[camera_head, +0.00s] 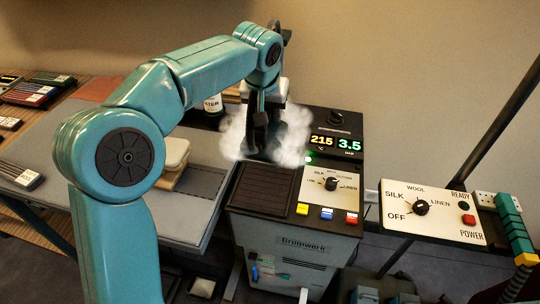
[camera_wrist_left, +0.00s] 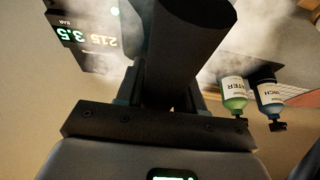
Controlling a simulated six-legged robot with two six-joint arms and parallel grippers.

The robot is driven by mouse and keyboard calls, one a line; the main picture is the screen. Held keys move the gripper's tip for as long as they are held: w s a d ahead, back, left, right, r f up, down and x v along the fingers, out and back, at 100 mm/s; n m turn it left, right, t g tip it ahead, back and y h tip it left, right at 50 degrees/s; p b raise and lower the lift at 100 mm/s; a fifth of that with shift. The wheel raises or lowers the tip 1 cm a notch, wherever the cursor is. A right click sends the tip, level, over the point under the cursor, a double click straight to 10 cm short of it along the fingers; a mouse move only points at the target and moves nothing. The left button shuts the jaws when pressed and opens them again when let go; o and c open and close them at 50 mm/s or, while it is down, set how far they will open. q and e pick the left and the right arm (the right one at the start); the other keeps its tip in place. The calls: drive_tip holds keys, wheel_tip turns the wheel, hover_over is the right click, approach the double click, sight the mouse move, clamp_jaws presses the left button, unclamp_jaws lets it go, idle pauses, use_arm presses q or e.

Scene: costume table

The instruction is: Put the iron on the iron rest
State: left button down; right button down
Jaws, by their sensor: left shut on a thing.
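My left gripper (camera_head: 264,100) reaches down from above over the back of the steam station. It is shut on the dark handle of the iron (camera_wrist_left: 185,50), which fills the middle of the left wrist view. In the head view the iron (camera_head: 257,138) is a dark shape, largely hidden by white steam and my gripper. The iron rest (camera_head: 267,187) appears to be the dark ribbed panel on the station's top, in front of the iron. It is bare. The steam hides whether the iron touches anything. My right gripper is not in view.
The station (camera_head: 302,246) has a lit display (camera_head: 336,145), a dial and coloured buttons. A white control panel (camera_head: 432,212) stands at right. A beige block (camera_head: 176,153) lies on the grey board at left. Green (camera_wrist_left: 233,98) and blue (camera_wrist_left: 269,97) bottles show in the wrist view.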

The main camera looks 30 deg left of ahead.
use_arm(q)
wheel_tip(320, 180, down, 12)
drive_tip(key=shift+d+r+b, duration=0.1)
drive_tip(key=shift+r+b, duration=0.05)
drive_tip(key=shift+b, duration=0.25)
drive_tip(key=shift+w+f, duration=0.1)
drive_tip(key=shift+f, duration=0.25)
drive_tip(key=shift+r, duration=0.1)
drive_tip(key=c, duration=1.1)
unclamp_jaws()
drive_tip(key=shift+f, duration=0.3)
drive_tip(key=o, duration=0.4)
drive_tip(key=shift+s+d+r, duration=0.1)
drive_tip(key=shift+s, duration=0.1)
